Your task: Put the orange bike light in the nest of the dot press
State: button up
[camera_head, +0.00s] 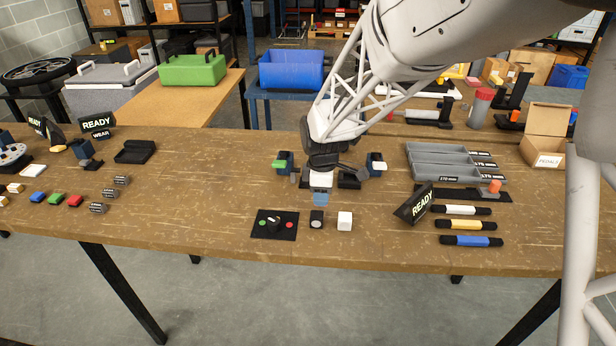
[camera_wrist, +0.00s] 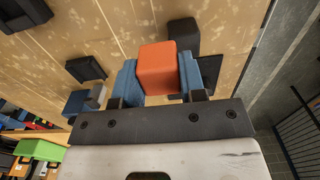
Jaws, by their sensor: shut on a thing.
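The orange bike light (camera_wrist: 157,68) is a rounded block. In the wrist view it sits between the two blue fingers of my gripper (camera_wrist: 157,78), which is shut on it. In the head view my gripper (camera_head: 320,198) points down over the middle of the table, and the light is hidden there. Dark fixtures stand around and behind my gripper, including a black block (camera_head: 348,179). I cannot make out the nest, or tell which of these parts is the dot press.
A READY sign (camera_head: 415,205), several coloured bars and a grey tray (camera_head: 440,176) are on the right. The table between the left-hand blocks and the panel is clear.

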jog(key=w+a, duration=0.1)
jog(key=w, duration=0.3)
jog(key=w+a+f, duration=0.1)
jog(key=w+a, duration=0.1)
jog(key=w, duration=0.3)
jog(key=w+a, duration=0.1)
jog(key=w, duration=0.3)
jog(key=shift+w+a+f, duration=0.15)
jog(key=shift+w+a, duration=0.05)
jog(key=shift+a, duration=0.1)
jog(key=shift+w+a, duration=0.15)
jog(key=shift+w, duration=0.25)
jog(key=shift+f, duration=1.8)
jog(key=shift+f, duration=0.15)
jog(key=o, duration=1)
notch_tip(320, 180, up, 12)
